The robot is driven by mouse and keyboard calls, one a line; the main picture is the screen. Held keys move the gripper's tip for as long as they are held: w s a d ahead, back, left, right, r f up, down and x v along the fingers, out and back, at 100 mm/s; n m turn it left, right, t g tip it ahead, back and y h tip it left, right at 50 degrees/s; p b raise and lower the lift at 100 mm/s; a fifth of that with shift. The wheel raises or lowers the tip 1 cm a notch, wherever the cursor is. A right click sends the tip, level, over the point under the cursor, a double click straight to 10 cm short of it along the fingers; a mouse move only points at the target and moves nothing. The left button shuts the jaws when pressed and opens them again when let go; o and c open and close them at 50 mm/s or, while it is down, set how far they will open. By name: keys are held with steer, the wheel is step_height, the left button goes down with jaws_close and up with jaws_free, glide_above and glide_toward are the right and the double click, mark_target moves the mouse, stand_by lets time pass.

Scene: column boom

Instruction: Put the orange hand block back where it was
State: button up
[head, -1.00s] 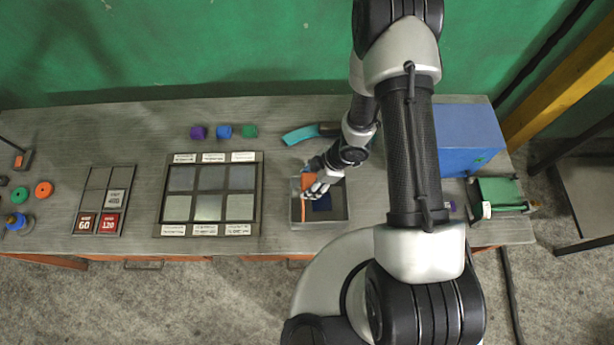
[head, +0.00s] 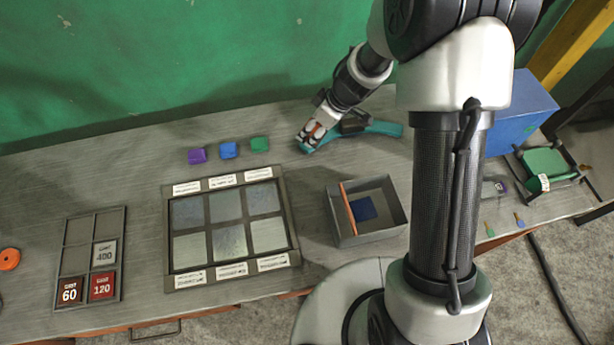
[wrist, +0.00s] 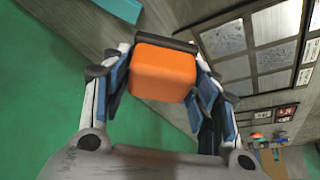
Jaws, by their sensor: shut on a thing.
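The orange hand block (wrist: 163,72), with a dark strip along its far edge, is between the two fingers of my gripper (wrist: 161,58) in the wrist view. The fingers are shut on its sides. In the head view my gripper (head: 310,137) is over the back of the bench, at the left end of a teal tool (head: 378,128). The block is mostly hidden by the fingers there. I cannot tell whether the block touches the bench.
A grey tray (head: 372,233) with an orange strip and a blue square stands in front. A panel frame (head: 168,230) and a grit rack (head: 92,212) are further left. A green wall rises behind.

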steer(key=shift+w+f, duration=0.15)
steer(key=shift+f, duration=0.15)
step_height(320, 180, down, 20)
steer(key=b, duration=1.3)
steer(key=shift+d+r, duration=0.1)
steer(key=shift+r, duration=0.35)
steer(key=shift+f, duration=0.15)
steer(key=o, duration=1.1)
steer(key=shift+c, duration=0.2)
steer(key=p+v, duration=0.7)
steer(key=v, duration=0.5)
